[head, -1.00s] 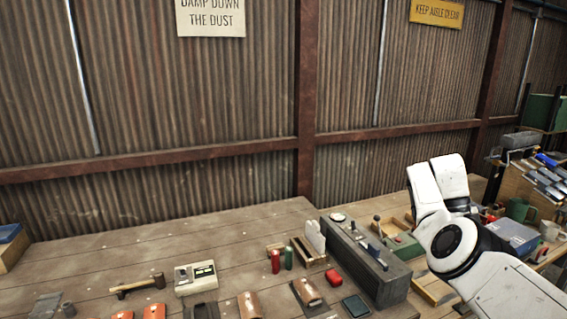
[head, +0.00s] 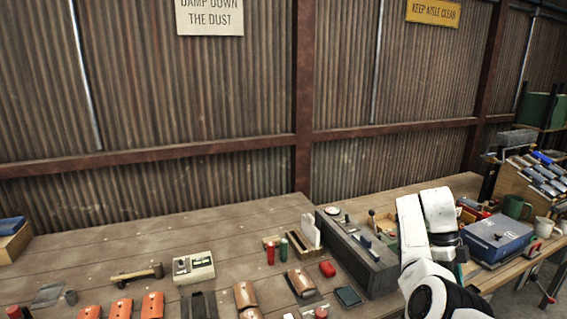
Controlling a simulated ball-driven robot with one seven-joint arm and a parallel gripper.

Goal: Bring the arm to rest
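My white arm (head: 428,225) shows at the lower right of the head view, in front of the right part of the wooden workbench (head: 120,250). Its upper links rise above the bench and a darker joint lies at the bottom edge. I cannot make out the gripper's fingers, so whether it is open, shut or holding anything does not show. The arm hides part of the bench right of the long grey block (head: 372,268).
Several orange pieces, a hammer (head: 137,275) and a boxed device (head: 194,267) lie left.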

